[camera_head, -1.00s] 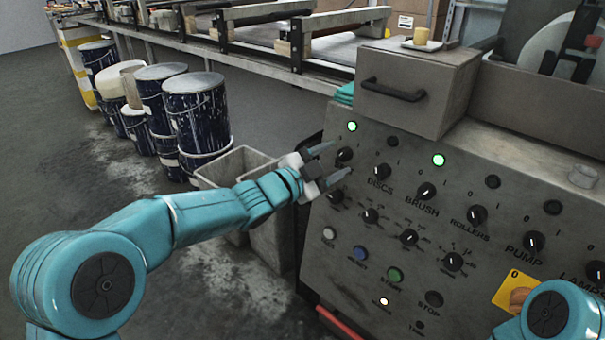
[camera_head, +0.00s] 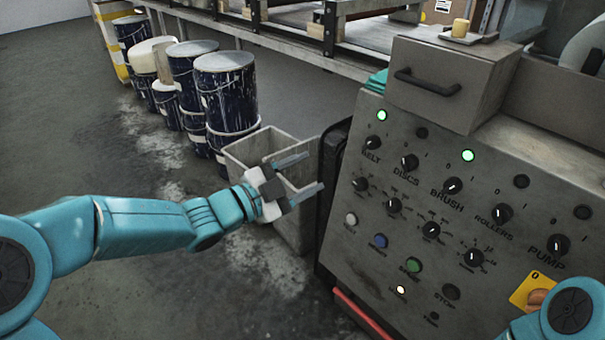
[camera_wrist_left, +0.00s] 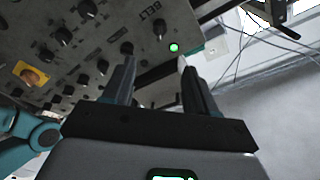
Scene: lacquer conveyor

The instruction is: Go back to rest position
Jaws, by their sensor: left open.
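My left gripper (camera_head: 306,177) is open and empty. In the head view it is in front of the grey bin and left of the control panel (camera_head: 330,250), apart from the knobs. In the left wrist view its two dark fingers (camera_wrist_left: 158,75) stand apart with nothing between them, and the panel (camera_wrist_left: 60,25) with its BELT knob (camera_wrist_left: 159,28) shows beyond, upper left. Part of my right arm (camera_head: 572,308) shows at the lower right of the head view; its gripper is out of the picture.
A grey bin (camera_head: 250,150) stands behind my left gripper. Dark paint-splashed drums (camera_head: 228,95) stand at the back left. A conveyor frame (camera_head: 290,40) runs along the back. A drawer box (camera_head: 455,80) sits on the panel. Bare floor (camera_head: 75,130) lies at left.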

